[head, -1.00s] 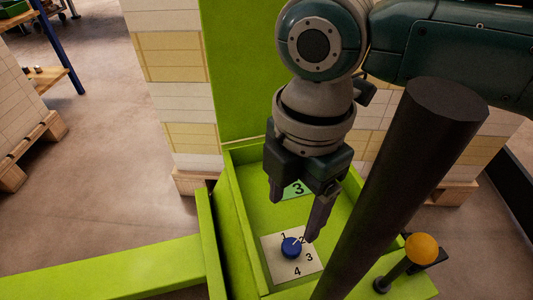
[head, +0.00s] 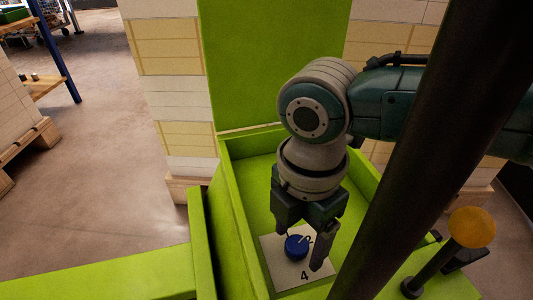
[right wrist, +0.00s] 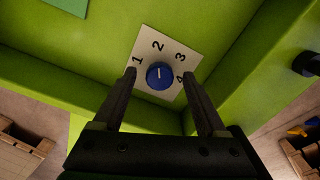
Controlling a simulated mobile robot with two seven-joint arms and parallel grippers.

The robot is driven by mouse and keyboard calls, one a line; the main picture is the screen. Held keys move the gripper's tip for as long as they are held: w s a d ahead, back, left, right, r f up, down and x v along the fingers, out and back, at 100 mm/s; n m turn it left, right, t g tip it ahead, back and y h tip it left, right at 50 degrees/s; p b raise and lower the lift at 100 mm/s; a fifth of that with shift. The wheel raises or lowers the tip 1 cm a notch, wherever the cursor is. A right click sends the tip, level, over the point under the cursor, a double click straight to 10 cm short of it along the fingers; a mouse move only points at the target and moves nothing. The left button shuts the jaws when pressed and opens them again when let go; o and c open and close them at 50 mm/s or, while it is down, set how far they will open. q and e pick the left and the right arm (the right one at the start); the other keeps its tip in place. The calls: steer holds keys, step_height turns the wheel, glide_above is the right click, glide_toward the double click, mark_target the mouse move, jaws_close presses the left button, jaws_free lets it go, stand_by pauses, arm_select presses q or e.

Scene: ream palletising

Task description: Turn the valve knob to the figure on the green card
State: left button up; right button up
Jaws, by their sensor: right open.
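The blue valve knob (head: 297,247) sits on a white plate (head: 285,275) marked 1 to 4 in the green tray. In the right wrist view the knob (right wrist: 160,75) has a white mark pointing roughly at the 2. My right gripper (head: 300,250) is open, pointing down at the knob. In the right wrist view its fingers (right wrist: 159,79) stand on either side of the knob, apart from it. A corner of the green card (right wrist: 66,5) shows in the right wrist view without its figure; in the head view my gripper hides it. My left gripper is out of view.
Green walls (head: 232,225) enclose the tray, and a tall green panel (head: 270,60) rises behind it. Stacked reams (head: 175,95) stand on a pallet behind. Floor at left is open.

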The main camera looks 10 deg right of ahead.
jaws_close()
stand_by(0.6)
